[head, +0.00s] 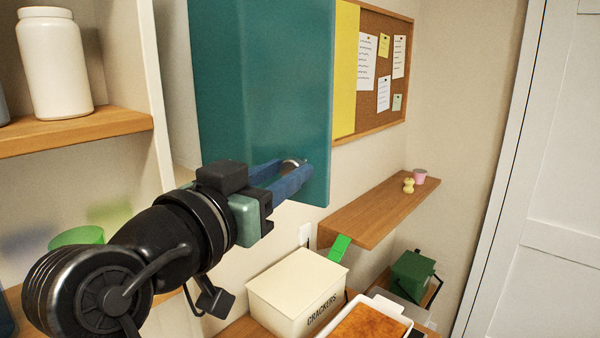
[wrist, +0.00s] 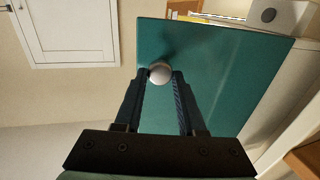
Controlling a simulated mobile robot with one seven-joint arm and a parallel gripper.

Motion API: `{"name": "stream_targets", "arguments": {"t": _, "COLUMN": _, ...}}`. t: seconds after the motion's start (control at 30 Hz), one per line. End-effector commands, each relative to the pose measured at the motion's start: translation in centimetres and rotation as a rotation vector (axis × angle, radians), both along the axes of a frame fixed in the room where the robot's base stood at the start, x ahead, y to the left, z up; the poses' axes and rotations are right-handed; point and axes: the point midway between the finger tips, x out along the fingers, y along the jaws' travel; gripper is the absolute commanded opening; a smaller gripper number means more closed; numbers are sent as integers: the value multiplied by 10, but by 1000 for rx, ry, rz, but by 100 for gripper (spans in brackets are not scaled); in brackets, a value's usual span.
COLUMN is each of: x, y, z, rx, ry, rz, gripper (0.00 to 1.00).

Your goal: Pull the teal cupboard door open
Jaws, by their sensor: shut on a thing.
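The teal cupboard door (head: 265,80) fills the upper middle of the head view, and its flat face shows in the wrist view (wrist: 225,75). A round pale knob (wrist: 160,73) sits near the door's edge. My gripper (head: 293,172) has its blue fingers at the knob, low on the door. In the wrist view the fingertips (wrist: 161,76) are on either side of the knob, shut on it. In the head view the fingers hide most of the knob. I cannot tell how far the door stands from its frame.
A cream crackers box (head: 296,290) and a white dish (head: 385,312) stand below. Left is an open shelf (head: 75,131) with a white jar (head: 55,62). A corkboard (head: 384,45) hangs behind.

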Motion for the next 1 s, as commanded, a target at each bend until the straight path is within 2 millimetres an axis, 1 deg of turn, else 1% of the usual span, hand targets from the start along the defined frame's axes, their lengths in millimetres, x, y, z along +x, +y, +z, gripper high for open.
{"name": "stream_targets", "arguments": {"t": 0.03, "x": -3, "y": 9, "z": 1, "rx": -2, "ry": -7, "rz": -28, "gripper": 0}}
{"name": "stream_targets", "arguments": {"t": 0.2, "x": -15, "y": 25, "z": 2, "rx": -3, "ry": -7, "rz": -149, "gripper": 0}}
{"name": "stream_targets", "arguments": {"t": 0.4, "x": -24, "y": 40, "z": 2, "rx": -2, "ry": -6, "rz": -249, "gripper": 0}}
{"name": "stream_targets", "arguments": {"t": 0.6, "x": -28, "y": 47, "z": 3, "rx": -3, "ry": -7, "rz": -301, "gripper": 0}}
{"name": "stream_targets", "arguments": {"t": 1.0, "x": -29, "y": 49, "z": 2, "rx": -3, "ry": -4, "rz": -317, "gripper": 0}}
